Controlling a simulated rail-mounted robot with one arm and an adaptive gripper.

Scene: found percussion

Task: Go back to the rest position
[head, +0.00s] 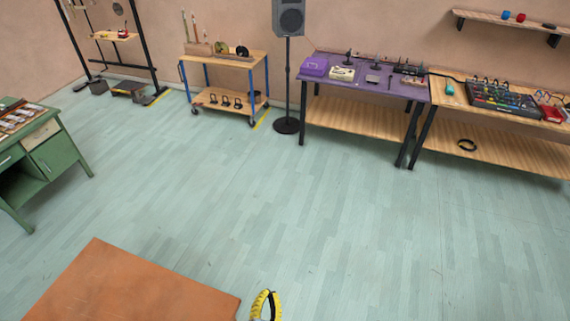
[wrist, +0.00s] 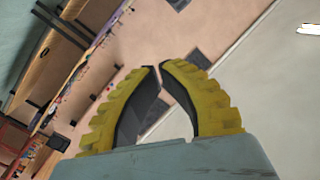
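My gripper (wrist: 158,67) has ribbed yellow fingers with dark inner pads, and in the wrist view its tips come together. Nothing shows between the fingers, only the background through the narrow gap below the tips. In the head view my gripper (head: 264,294) shows only in part at the bottom edge, just right of an orange-brown surface. The wrist view is tilted, with wall, ceiling and benches seen behind the fingers.
The orange-brown top (head: 130,290) fills the lower left. A green desk (head: 55,157) stands at left. A wheeled cart (head: 225,63), a speaker stand (head: 287,90), a purple table (head: 385,89) and a wooden bench (head: 490,140) line the back wall. The floor (head: 300,210) between is clear.

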